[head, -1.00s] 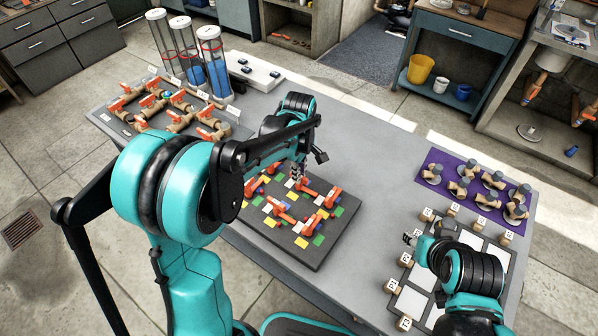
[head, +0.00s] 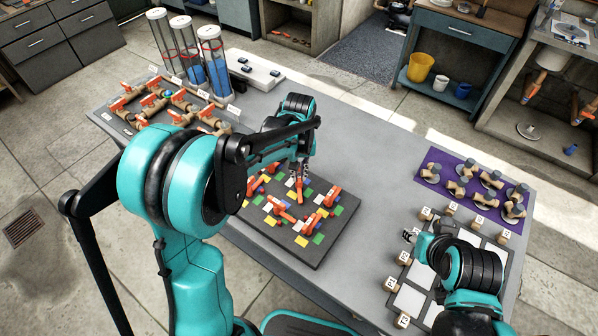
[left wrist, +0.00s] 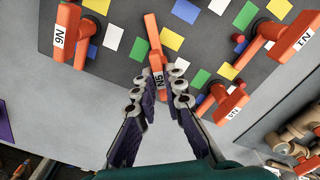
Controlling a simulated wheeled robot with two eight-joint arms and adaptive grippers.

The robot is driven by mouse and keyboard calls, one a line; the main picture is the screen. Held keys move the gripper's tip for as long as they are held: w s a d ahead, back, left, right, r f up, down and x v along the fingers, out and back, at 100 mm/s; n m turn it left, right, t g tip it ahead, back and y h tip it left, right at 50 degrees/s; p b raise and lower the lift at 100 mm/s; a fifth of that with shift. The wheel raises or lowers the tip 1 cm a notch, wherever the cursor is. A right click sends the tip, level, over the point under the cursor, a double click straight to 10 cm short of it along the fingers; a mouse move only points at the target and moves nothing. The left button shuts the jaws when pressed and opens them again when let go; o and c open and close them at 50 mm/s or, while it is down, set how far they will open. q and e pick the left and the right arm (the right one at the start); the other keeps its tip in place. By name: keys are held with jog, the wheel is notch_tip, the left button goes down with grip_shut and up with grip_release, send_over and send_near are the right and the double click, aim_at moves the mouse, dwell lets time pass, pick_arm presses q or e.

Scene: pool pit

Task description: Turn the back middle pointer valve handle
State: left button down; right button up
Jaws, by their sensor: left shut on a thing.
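The dark valve board (head: 325,250) carries several orange pointer handles among coloured squares. In the head view, my left gripper (head: 299,179) is over the board's back middle, at an orange handle (head: 299,192). In the left wrist view, the fingertips (left wrist: 158,92) are closed on either side of that handle (left wrist: 154,42), at its end with the white label, which seems to read N5. The handle's far end points up the picture, slightly left. My right gripper (head: 409,237) is low over the table's right part; its finger gap is too small to judge.
Other orange handles (left wrist: 68,30) and (left wrist: 290,38) flank the held one in the left wrist view. A purple mat (head: 430,176) with wooden fittings, a numbered grid (head: 410,300) and a brass pipe board (head: 160,105) with clear tubes share the table. Bare tabletop (head: 375,150) lies right of my left gripper.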

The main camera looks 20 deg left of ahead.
aim_at(299, 175)
pick_arm(q)
jog(key=m, duration=1.2)
jog(key=shift+m+p, duration=0.3)
jog(key=shift+m, duration=0.1)
jog(key=m, duration=1.2)
jog(key=shift+m, duration=0.4)
jog(key=c, duration=1.6)
grip_release()
jog(key=shift+r, duration=0.1)
notch_tip(299, 175, up, 12)
